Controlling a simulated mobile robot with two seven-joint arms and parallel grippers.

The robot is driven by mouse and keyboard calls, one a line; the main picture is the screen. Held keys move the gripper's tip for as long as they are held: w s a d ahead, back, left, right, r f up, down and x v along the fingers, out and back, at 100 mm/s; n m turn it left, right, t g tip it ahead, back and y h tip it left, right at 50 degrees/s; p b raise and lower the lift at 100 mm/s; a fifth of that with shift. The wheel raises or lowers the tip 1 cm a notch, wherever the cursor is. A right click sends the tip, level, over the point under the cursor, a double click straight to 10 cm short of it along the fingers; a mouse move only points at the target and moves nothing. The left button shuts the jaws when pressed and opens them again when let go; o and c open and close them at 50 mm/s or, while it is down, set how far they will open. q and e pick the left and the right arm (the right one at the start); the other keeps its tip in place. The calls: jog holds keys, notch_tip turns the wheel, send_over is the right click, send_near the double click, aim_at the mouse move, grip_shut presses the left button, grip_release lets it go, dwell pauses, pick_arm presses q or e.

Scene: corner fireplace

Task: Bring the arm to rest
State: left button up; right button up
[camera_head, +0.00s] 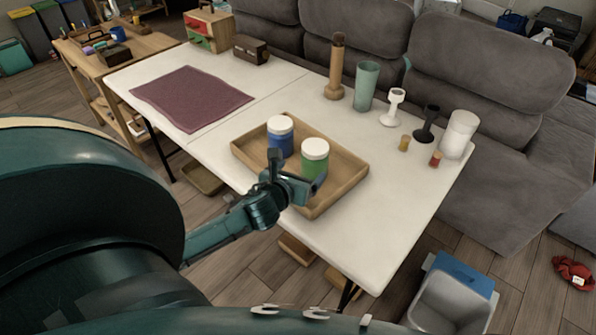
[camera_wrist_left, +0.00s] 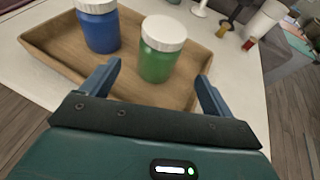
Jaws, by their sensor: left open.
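My left gripper (camera_head: 299,178) reaches in from the left at the near edge of the white table, over the near side of a wooden tray (camera_head: 340,193). In the left wrist view the gripper (camera_wrist_left: 158,85) is open, its two fingers apart with nothing held between them. A green jar with a white lid (camera_head: 315,157) stands in the tray just beyond the fingers; it also shows in the wrist view (camera_wrist_left: 160,62). A blue jar with a white lid (camera_head: 280,138) stands beside it in the tray. My right gripper is not in view.
The white table (camera_head: 380,230) carries a dark red mat (camera_head: 191,97), a wooden mill (camera_head: 336,68), a green cup (camera_head: 366,86) and a white canister (camera_head: 459,134). A grey bin (camera_head: 452,295) stands on the floor at right. A grey sofa (camera_head: 490,60) lies behind the table.

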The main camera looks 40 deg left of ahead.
pick_arm(q)
jog(key=shift+s+r, duration=0.1)
jog(key=shift+s, duration=0.1)
jog(key=shift+d, duration=0.1)
dwell(0.4)
jog(key=s+d+n+g+h, duration=0.1)
jog(key=s+d+n+g, duration=0.25)
jog(key=s+n, duration=0.6)
jog(key=s+d+f+n+g+h, duration=0.1)
jog(key=s+d+n+g, duration=0.35)
jog(key=n, duration=0.75)
jog(key=s+d+n+g+h, duration=0.1)
jog(key=s+d+n, duration=0.3)
jog(key=s+n, duration=0.55)
jog(key=w+d+f+t+h, duration=0.3)
jog(key=w+d+f+t, duration=0.3)
jog(key=shift+w+d+m+t+p, duration=0.3)
jog(key=shift+w+d+p, duration=0.05)
jog(key=shift+p, duration=0.1)
